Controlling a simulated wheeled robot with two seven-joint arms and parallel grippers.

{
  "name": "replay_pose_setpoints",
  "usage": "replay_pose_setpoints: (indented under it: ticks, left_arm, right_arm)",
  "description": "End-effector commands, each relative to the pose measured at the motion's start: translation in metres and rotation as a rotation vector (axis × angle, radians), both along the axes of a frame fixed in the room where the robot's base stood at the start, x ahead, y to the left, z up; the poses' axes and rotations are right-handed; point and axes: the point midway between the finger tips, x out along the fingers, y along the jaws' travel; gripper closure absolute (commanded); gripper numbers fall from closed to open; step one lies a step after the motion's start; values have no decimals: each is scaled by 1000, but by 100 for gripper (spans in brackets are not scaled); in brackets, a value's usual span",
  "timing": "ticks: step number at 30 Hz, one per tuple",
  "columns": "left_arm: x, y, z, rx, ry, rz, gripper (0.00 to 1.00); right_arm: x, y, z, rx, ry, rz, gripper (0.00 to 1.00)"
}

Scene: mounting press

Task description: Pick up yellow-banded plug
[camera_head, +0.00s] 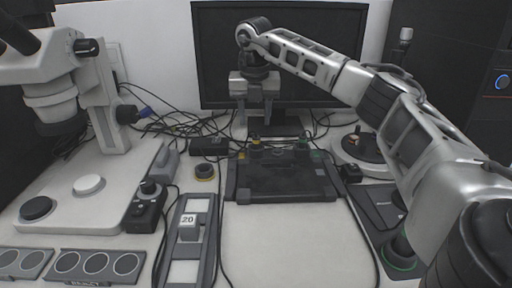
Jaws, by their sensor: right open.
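A small dark plug with a yellow band (255,145) stands at the back left of a black tray-like fixture (285,190). A similar piece with a green band (303,145) stands at the back right of the fixture. My right gripper (255,122) points downward above the fixture's back edge, in front of the monitor. Its two fingers are apart with nothing visible between them. The yellow-banded plug appears just below the fingertips; the exact gap is hard to tell. My left gripper is not in view.
A microscope (90,100) stands at the left. A rail with a "20" block (189,228) is at the front. Cables run behind. The white table front centre is clear.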

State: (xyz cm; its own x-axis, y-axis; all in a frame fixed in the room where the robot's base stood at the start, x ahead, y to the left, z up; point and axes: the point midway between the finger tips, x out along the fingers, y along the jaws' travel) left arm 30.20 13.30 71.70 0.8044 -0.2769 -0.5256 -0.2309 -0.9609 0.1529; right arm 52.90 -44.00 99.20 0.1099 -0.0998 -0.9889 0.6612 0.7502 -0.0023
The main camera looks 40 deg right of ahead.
Motion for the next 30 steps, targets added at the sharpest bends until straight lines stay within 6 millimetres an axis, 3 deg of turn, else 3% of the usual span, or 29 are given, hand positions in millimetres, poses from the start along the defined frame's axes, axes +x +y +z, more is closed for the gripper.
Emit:
replay_pose_setpoints:
  ticks: [7, 15, 24, 25, 29, 30]
  left_arm:
    - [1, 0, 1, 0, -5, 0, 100]
    - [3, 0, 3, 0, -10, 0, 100]
    - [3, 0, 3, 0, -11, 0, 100]
    - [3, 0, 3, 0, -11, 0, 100]
    - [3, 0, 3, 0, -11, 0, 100]
    - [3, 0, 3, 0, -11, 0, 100]
  right_arm:
    - [1, -3, -18, 1, 0, 1, 55]
    - [4, -10, -56, 1, 0, 1, 55]
    - [5, -10, -61, 1, -3, 2, 55]
    - [5, -10, -61, 1, -3, 2, 58]
    - [5, -10, -61, 1, -3, 2, 94]
    - [5, -10, -61, 1, -3, 2, 98]
